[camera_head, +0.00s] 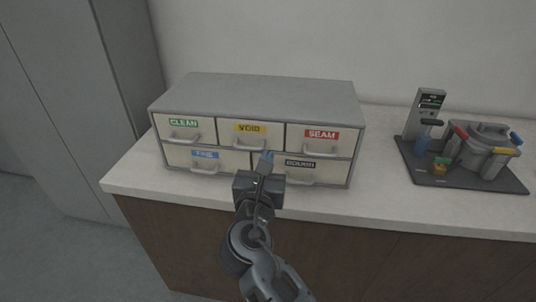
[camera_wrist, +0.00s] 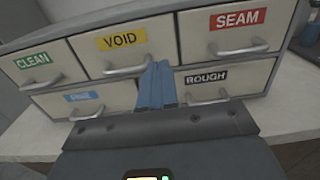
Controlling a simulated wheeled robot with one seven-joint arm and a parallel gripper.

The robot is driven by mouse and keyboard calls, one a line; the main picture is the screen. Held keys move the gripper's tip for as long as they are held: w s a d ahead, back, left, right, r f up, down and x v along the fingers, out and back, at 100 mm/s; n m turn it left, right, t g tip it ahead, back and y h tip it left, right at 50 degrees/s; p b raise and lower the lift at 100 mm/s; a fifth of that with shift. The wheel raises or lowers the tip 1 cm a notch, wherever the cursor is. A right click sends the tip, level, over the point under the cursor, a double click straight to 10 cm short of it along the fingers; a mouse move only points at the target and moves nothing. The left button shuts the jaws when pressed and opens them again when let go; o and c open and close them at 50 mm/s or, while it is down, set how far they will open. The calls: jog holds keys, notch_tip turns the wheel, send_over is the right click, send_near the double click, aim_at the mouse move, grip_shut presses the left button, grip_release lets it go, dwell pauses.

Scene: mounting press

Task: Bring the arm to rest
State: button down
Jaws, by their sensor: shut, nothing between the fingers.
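My gripper (camera_head: 266,157) is in front of the lower row of a small drawer cabinet (camera_head: 262,88). Its two blue fingers are together with nothing between them, and they also show in the wrist view (camera_wrist: 157,84). The fingertips are near the gap between the lower drawers; I cannot tell whether they touch the cabinet. My arm reaches up from the bottom of the head view. All the drawers look closed: CLEAN (camera_head: 182,122), VOID (camera_head: 251,128), SEAM (camera_head: 321,134), a blue-labelled one reading FINE (camera_head: 205,154) and ROUGH (camera_head: 301,164). My gripper partly hides the lower drawer fronts.
The cabinet stands on a pale worktop (camera_head: 400,208) with brown fronts below. On the right, a dark tray (camera_head: 445,181) holds a grey press-like device (camera_head: 484,148) and several small items. A grey locker (camera_head: 60,100) stands at left. The worktop between cabinet and tray is clear.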

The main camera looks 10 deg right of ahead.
jog(key=v, duration=0.7)
jog(key=s+d+f+m+g+y, duration=0.2)
jog(key=s+d+f+m+y, duration=0.15)
jog(key=s+f+m, duration=0.55)
jog(key=s+d+f+m+g+y, duration=0.1)
jog(key=s+d+f+m+y, duration=0.4)
jog(key=s, duration=0.7)
jog(key=s+d+r+m, duration=0.2)
jog(key=s+r+m, duration=0.2)
jog(key=s+m, duration=0.2)
jog(key=s+d+r+m+h, duration=0.1)
jog(key=s+d+r+m, duration=0.1)
jog(key=s+m, duration=0.4)
jog(key=s+d+r+m+h, duration=0.1)
jog(key=s+d+r+m, duration=0.1)
jog(key=s+r+m, duration=0.3)
jog(key=s+m, duration=0.1)
jog(key=s, duration=0.2)
jog(key=shift+s+r+t+b, duration=0.3)
jog(key=shift+s+t+b, duration=0.05)
jog(key=shift+t, duration=0.05)
jog(key=shift+d, duration=0.15)
